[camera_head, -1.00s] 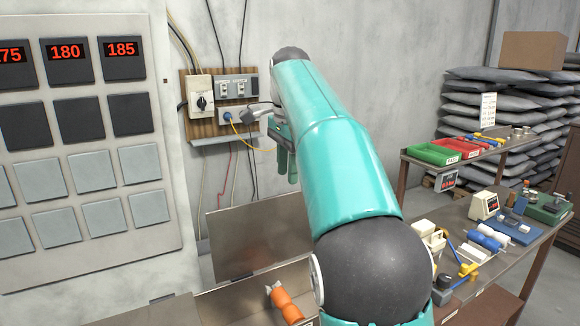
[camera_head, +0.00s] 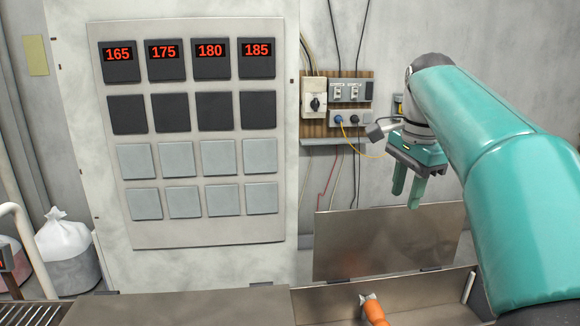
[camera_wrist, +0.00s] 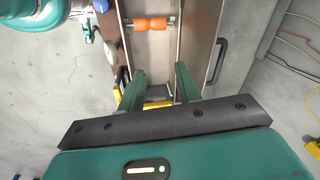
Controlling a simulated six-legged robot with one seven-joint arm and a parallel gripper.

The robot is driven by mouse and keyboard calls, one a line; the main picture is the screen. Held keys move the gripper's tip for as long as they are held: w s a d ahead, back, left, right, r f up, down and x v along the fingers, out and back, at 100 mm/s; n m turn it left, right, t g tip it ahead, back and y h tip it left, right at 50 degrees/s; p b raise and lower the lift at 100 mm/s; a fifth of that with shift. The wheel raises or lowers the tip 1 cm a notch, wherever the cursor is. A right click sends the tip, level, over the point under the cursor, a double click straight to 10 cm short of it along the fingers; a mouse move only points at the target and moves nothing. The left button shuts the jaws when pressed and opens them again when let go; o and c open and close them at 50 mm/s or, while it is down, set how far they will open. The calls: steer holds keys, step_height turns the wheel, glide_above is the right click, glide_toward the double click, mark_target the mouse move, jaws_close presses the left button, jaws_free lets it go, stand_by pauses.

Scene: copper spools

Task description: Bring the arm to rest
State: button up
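My arm, teal with dark joints, reaches in from the right in the head view. My gripper (camera_head: 408,192) hangs fingers down in front of the grey wall, to the right of the switch board. Its two green fingers stand apart with nothing between them. In the wrist view my gripper (camera_wrist: 159,82) also shows its fingers spread, above a metal trough. An orange spool-shaped piece (camera_wrist: 151,24) lies across the trough, beyond the fingertips and apart from them. In the head view the orange piece (camera_head: 374,311) shows at the bottom edge, partly cut off.
A panel (camera_head: 190,235) with red number displays 165 to 185 stands at left. The switch board (camera_head: 322,127) with cables is on the wall. An upright metal plate (camera_head: 385,245) stands behind the trough. A white bag (camera_head: 68,250) sits on the floor at left.

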steer(key=s+a+f+n+t, duration=0.2)
steer(key=s+a+f+n, duration=0.2)
steer(key=s+f+n, duration=0.3)
steer(key=s+a+f+n+t, duration=0.2)
steer(key=s+a+f+n, duration=0.2)
steer(key=s+f, duration=0.9)
steer(key=s+n, duration=0.1)
steer(key=n, duration=0.2)
steer(key=shift+s+a+f+n, duration=0.2)
steer(key=shift+a+f+n, duration=0.1)
steer(key=shift+a+f, duration=0.1)
steer(key=shift+s+d, duration=0.1)
steer(key=shift+d, duration=0.05)
